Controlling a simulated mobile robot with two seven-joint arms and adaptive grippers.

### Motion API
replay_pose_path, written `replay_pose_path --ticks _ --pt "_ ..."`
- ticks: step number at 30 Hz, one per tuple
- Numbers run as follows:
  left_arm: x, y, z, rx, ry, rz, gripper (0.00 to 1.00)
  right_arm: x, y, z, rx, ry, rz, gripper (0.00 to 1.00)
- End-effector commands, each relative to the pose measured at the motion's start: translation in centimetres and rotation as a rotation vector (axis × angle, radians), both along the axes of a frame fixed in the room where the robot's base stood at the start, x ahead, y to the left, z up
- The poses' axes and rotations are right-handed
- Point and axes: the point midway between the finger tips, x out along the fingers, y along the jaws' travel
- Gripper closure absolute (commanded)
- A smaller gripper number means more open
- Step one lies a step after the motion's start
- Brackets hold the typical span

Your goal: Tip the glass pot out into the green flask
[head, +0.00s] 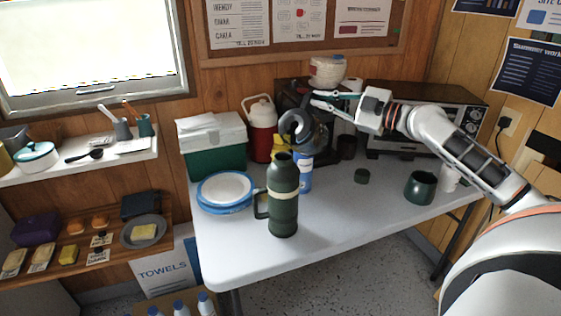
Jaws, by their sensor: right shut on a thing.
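The green flask (284,205) stands upright and uncapped on the white table, its handle to the left. The glass pot (314,138), with a dark collar and smoky glass, is tilted in the air above the table, up and to the right of the flask's mouth. My right gripper (325,100) reaches in from the right at the pot's upper side and is shut on the pot; the exact grip is hard to see. No stream of liquid shows. I cannot tell how much the pot holds. My left gripper is out of view.
A blue-rimmed plate stack (225,192), a green cooler box (213,150) and a red jug (261,130) stand left. A blue-and-white bottle (304,175) stands close behind the flask. The front right tabletop is clear.

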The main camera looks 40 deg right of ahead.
Motion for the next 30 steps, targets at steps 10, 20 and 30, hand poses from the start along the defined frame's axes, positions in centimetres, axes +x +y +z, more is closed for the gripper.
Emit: replay_pose_path --ticks 10,20,30 --pt "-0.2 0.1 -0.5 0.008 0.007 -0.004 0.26 1.3 -3.4 -1.0 0.314 0.114 -0.002 1.0" --pt "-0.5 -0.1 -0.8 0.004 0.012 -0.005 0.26 2.6 -6.6 -2.4 0.606 0.23 0.001 1.0" --pt "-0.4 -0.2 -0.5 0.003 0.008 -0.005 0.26 3.2 -8.1 -3.9 0.818 0.314 0.002 1.0"
